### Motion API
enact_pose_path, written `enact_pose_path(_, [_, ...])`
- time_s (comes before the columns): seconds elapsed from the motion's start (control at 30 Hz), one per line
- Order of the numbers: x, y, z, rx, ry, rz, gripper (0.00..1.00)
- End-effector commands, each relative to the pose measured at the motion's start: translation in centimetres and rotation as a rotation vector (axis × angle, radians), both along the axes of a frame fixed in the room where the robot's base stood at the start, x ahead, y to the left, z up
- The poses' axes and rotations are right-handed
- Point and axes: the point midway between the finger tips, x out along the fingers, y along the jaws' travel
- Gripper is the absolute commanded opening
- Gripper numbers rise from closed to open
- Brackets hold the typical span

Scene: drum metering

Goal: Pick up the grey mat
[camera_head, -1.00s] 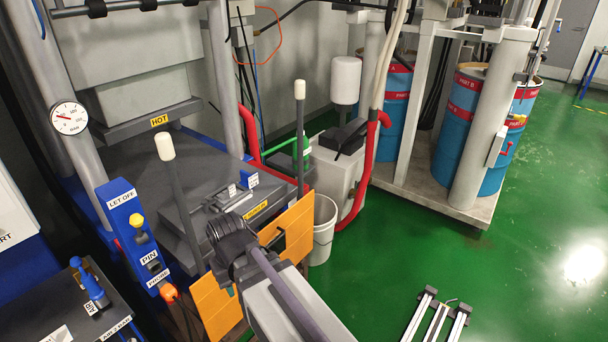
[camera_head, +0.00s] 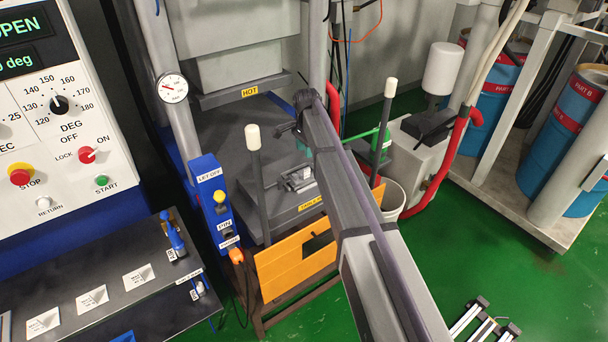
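I cannot pick out a grey mat with certainty. A dark grey flat slab (camera_head: 283,215) lies on the press table, with a small grey metal fitting (camera_head: 297,180) on it. My arm reaches up from the lower right across the press. My gripper (camera_head: 290,127) is at its far end, dark and small, seen from behind in front of the press opening. It appears above the dark table surface. Its fingers are mostly hidden, so I cannot tell whether it is open or holds anything.
A control panel (camera_head: 50,120) and a dark shelf (camera_head: 110,265) with white cards stand at the left. Two white-capped posts (camera_head: 254,165) flank an orange panel (camera_head: 290,268). A white bucket (camera_head: 392,198) and blue drums (camera_head: 575,130) are at the right.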

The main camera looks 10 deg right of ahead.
Motion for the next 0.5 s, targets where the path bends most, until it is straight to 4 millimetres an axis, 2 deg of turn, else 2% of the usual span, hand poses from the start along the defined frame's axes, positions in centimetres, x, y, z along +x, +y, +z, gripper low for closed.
enact_pose_path(0.03, [0.0, 0.0, -1.6, 0.000, 0.000, 0.000, 0.38])
enact_pose_path(0.2, [-0.1, 0.0, -5.1, 0.000, 0.000, 0.002, 0.38])
enact_pose_path(0.4, [-0.1, 0.0, -5.3, 0.000, 0.000, 0.002, 0.38])
enact_pose_path(0.5, [-0.2, -0.1, -6.6, 0.000, 0.000, 0.002, 0.38])
